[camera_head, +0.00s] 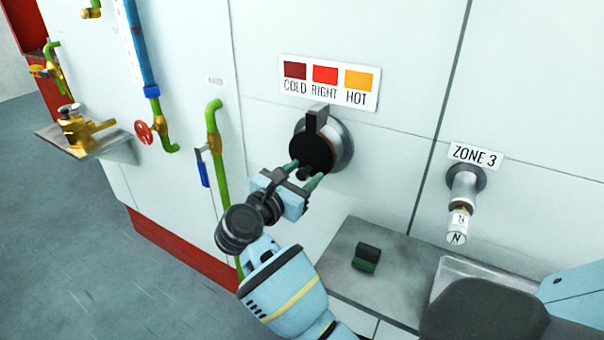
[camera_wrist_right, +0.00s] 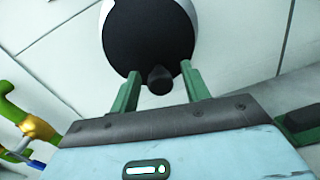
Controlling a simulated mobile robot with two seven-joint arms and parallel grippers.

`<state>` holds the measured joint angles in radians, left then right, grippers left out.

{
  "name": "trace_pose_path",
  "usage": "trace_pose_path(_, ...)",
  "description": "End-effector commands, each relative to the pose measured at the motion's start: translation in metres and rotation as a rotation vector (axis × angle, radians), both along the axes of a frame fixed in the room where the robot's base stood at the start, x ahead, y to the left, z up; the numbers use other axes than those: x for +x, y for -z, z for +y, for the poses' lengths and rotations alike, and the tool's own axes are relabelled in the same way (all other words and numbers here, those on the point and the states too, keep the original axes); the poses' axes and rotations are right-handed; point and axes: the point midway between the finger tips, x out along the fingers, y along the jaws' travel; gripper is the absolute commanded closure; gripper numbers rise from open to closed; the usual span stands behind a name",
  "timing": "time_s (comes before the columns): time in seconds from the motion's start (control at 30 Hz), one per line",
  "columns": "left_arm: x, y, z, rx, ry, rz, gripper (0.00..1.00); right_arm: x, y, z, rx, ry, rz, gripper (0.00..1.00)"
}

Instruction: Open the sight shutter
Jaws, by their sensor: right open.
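The sight shutter (camera_head: 311,150) is a black round disc over a silver ring on the pale wall, below the COLD RIGHT HOT sign (camera_head: 328,83). It covers the face of the ring, and a dark bracket (camera_head: 317,117) sits at its top. My right gripper (camera_head: 302,174) is at the disc's lower edge with its green fingers open. In the right wrist view, the shutter's small dark knob (camera_wrist_right: 160,80) lies between the two fingers (camera_wrist_right: 160,72), with gaps on both sides. The disc (camera_wrist_right: 150,38) fills the top middle there. My left gripper is not in view.
To the right a ZONE 3 fitting (camera_head: 465,190) sticks out of the wall. Below is a grey ledge (camera_head: 345,248) with a dark green block (camera_head: 367,257). A green pipe (camera_head: 216,150) with a blue-handled valve (camera_head: 203,170) stands left of my right arm.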

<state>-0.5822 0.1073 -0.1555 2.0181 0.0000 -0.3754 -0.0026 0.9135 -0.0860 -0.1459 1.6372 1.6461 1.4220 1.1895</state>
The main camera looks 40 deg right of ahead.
Motion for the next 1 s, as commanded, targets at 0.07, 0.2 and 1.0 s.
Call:
trace_pose_path(0.07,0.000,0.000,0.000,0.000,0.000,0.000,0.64,0.000,0.000,0.000,0.000,0.000,0.000,0.53)
trace_pose_path(0.2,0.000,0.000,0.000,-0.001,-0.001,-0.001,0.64,0.000,0.000,0.000,0.000,0.000,0.000,0.62)
trace_pose_path(1.0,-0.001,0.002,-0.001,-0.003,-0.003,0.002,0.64,0.000,0.001,-0.010,0.011,0.002,-0.025,1.00)
